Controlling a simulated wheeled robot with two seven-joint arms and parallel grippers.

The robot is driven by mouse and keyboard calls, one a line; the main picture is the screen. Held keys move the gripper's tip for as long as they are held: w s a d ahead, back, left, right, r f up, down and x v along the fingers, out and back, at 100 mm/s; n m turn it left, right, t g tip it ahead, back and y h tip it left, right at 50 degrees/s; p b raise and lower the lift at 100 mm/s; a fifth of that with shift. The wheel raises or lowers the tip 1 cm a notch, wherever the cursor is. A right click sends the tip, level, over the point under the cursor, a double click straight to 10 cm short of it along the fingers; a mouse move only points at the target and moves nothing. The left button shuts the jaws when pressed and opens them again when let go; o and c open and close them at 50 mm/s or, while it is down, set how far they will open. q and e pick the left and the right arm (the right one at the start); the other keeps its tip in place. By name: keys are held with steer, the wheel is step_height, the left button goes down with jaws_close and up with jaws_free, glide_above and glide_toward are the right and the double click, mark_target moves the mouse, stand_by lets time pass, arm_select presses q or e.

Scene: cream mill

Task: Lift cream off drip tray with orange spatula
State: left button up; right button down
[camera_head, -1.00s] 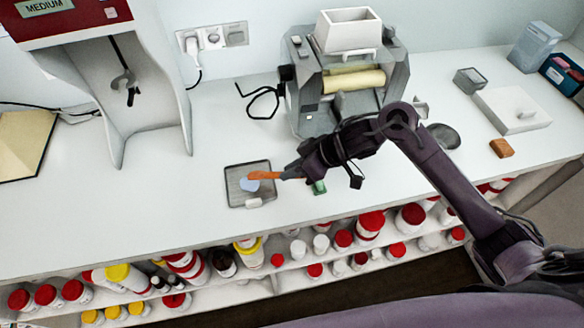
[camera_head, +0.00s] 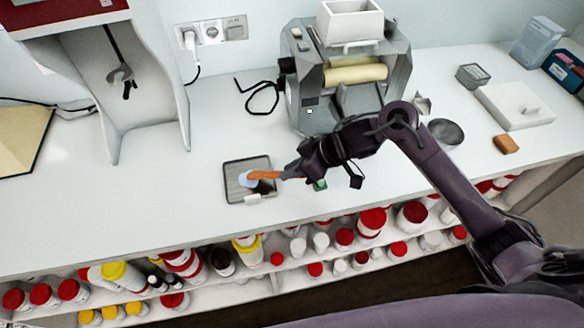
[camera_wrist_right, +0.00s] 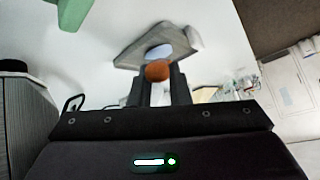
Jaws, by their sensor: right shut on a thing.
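The orange spatula (camera_head: 264,175) is held by its handle in my right gripper (camera_head: 294,171) and points left over the grey drip tray (camera_head: 234,192). In the right wrist view its rounded orange end (camera_wrist_right: 158,71) shows between the fingers. The pale blue-white cream (camera_head: 246,180) is at the spatula's far tip; a dark shadow lies on the tray to its right. In the right wrist view the cream (camera_wrist_right: 159,52) shows just past the orange, with the tray (camera_wrist_right: 128,56) behind. The gap between cream and tray is hard to judge. My left gripper is not in view.
The grey mill (camera_head: 345,75) with a cream-coloured roller stands behind my right arm. A small green thing (camera_head: 320,185) lies near the gripper. An orange-brown block (camera_head: 505,144) and a white lidded box (camera_head: 515,105) are at the right. The counter left of the tray is clear.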

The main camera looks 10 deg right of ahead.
steer(key=shift+f, duration=0.2)
steer(key=shift+f, duration=0.4)
steer(key=shift+f, duration=0.1)
stand_by(2.1)
step_height(320, 180, up, 6)
steer(key=p, duration=0.7)
stand_by(0.4)
steer(key=shift+d, duration=0.1)
stand_by(0.4)
